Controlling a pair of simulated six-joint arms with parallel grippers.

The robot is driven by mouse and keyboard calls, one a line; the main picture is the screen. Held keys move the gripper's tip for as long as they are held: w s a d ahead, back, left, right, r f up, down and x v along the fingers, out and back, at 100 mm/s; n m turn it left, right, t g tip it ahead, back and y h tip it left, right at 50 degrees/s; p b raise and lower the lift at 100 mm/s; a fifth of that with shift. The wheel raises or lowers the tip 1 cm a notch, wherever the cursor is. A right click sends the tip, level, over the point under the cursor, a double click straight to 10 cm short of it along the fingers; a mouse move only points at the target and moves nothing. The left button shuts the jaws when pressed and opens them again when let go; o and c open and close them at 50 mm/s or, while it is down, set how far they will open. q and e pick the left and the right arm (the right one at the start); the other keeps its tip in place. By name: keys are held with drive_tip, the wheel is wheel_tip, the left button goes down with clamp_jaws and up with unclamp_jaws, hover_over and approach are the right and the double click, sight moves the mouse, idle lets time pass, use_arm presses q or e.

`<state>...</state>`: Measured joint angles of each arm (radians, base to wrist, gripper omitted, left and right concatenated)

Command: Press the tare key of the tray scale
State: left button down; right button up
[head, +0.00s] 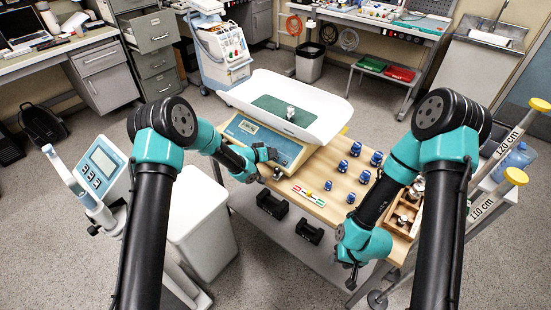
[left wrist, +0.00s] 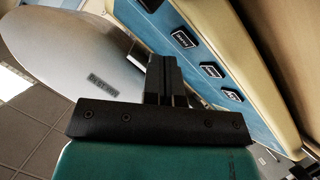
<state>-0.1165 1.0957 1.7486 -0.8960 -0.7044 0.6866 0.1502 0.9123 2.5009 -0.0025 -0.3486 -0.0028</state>
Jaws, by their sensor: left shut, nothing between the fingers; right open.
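The tray scale has a white tray (head: 330,118) on top and a blue front panel (head: 243,124) with a display. In the left wrist view the blue panel (left wrist: 207,88) carries a row of dark keys, including an upper key (left wrist: 183,38), a middle key (left wrist: 211,70) and a lower key (left wrist: 232,95). Their labels are too small to read surely. My left gripper (head: 270,153) is shut and empty at the scale's front; its fingers (left wrist: 165,72) appear beside the keys. I cannot tell whether they touch the panel. My right gripper (head: 352,278) is open, low at the table's front right.
A green mat (head: 268,106) with a small metal object (head: 290,112) lies in the tray. Several blue-banded weights (head: 355,148) stand on the wooden tabletop (head: 310,180), near a red-green level strip (head: 308,196). A wooden box (head: 402,212) of metal weights is at right.

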use_arm(q)
drive_tip(key=shift+f, duration=0.1)
idle(0.7)
drive_tip(key=shift+w+d+f, duration=0.1)
drive_tip(key=shift+f, duration=0.2)
drive_tip(key=shift+w+d+f, duration=0.1)
drive_tip(key=shift+f, duration=0.2)
idle(0.8)
drive_tip(key=shift+r, duration=0.1)
drive_tip(key=shift+s+a+r, duration=0.2)
drive_tip(key=shift+s+r, duration=0.05)
drive_tip(key=shift+r, duration=0.35)
drive_tip(key=r, duration=0.1)
drive_tip(key=s+r, duration=0.1)
drive_tip(key=r, duration=0.1)
drive_tip(key=a+r, duration=0.1)
drive_tip(key=shift+s+a+r, duration=0.1)
drive_tip(key=shift+s+r, duration=0.1)
drive_tip(key=shift+r, duration=0.1)
idle(0.5)
idle(0.6)
